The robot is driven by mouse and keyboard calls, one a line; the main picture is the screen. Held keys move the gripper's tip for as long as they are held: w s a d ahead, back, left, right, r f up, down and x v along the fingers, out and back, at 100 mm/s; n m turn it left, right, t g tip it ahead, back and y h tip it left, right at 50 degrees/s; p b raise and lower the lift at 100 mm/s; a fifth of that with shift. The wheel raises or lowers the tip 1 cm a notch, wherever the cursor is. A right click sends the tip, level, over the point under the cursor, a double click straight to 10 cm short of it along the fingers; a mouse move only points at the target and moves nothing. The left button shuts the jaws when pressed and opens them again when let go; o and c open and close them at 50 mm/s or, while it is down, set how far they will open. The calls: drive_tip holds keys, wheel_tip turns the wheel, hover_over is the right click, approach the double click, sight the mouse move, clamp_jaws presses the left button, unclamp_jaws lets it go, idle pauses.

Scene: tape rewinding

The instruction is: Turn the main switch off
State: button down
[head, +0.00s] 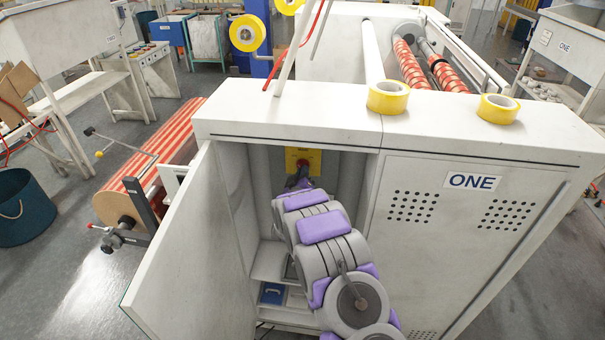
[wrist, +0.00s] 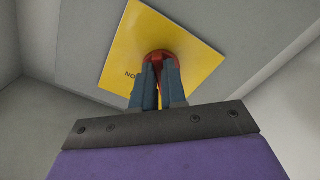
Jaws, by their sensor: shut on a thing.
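The main switch is a red knob (wrist: 158,55) on a yellow plate (wrist: 190,55) fixed to the back wall inside the open cabinet. In the head view the red knob (head: 303,163) and yellow plate (head: 311,154) show deep in the cabinet opening. My gripper (wrist: 159,72) is shut on the red knob, with a blue finger on each side of it. It also shows in the head view (head: 301,176), small and dark at the end of my arm. Lettering on the plate is mostly hidden behind the fingers.
The cabinet door (head: 180,250) stands open on the left. The closed right panel (head: 450,235) bears a "ONE" label. A blue object (head: 272,293) lies low inside the cabinet. Yellow tape rolls (head: 388,98) (head: 498,109) sit on top. Cabinet side walls flank my arm.

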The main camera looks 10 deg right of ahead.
drive_tip(key=shift+f, duration=0.25)
drive_tip(key=c, duration=1.3)
unclamp_jaws()
drive_tip(key=shift+a, duration=0.1)
drive_tip(key=shift+c, duration=0.2)
drive_tip(key=shift+o, duration=0.8)
drive_tip(key=shift+a+r, duration=0.1)
drive_tip(key=shift+r, duration=0.05)
drive_tip(key=shift+s, duration=0.1)
drive_tip(key=b+v, duration=0.1)
drive_tip(key=v, duration=1.6)
drive_tip(key=shift+a+b, duration=0.1)
drive_tip(key=shift+b, duration=0.2)
